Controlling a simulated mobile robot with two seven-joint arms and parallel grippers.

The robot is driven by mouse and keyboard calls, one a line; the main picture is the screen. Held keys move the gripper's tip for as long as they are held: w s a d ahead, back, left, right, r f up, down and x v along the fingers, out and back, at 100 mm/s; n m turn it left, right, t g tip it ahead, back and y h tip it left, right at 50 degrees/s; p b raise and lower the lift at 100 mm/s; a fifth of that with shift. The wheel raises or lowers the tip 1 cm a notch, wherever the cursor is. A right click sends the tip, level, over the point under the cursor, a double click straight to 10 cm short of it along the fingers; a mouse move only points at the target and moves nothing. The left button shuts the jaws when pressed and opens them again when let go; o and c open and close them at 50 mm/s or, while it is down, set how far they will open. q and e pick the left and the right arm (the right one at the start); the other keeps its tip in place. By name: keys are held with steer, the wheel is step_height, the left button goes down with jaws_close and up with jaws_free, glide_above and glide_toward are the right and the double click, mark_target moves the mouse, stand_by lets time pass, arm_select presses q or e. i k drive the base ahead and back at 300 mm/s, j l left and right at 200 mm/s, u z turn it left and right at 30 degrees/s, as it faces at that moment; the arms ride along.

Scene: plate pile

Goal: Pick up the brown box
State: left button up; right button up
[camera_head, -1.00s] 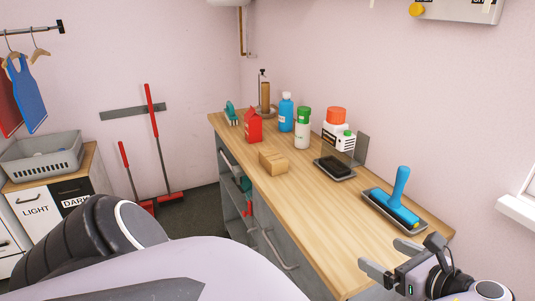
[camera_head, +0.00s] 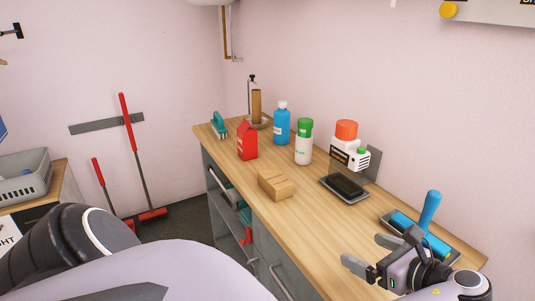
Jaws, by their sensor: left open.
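The brown box (camera_head: 276,185) is small and sits on the wooden countertop (camera_head: 310,225), near its front edge. My left gripper (camera_head: 361,250) is at the lower right of the head view, over the near part of the counter. Its two fingers are apart with nothing between them. It is clear of the box, to the right of it and nearer to me. My right gripper is not in the picture.
Behind the box stand a red carton (camera_head: 247,141), a blue bottle (camera_head: 282,125) and a white bottle with a green cap (camera_head: 304,143). A black sponge on a tray (camera_head: 323,181) and a blue roller (camera_head: 420,222) lie to the right. Bare wood separates box and gripper.

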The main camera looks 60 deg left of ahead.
mark_target(273, 182)
steer(key=j, duration=1.45)
steer(key=i, duration=0.05)
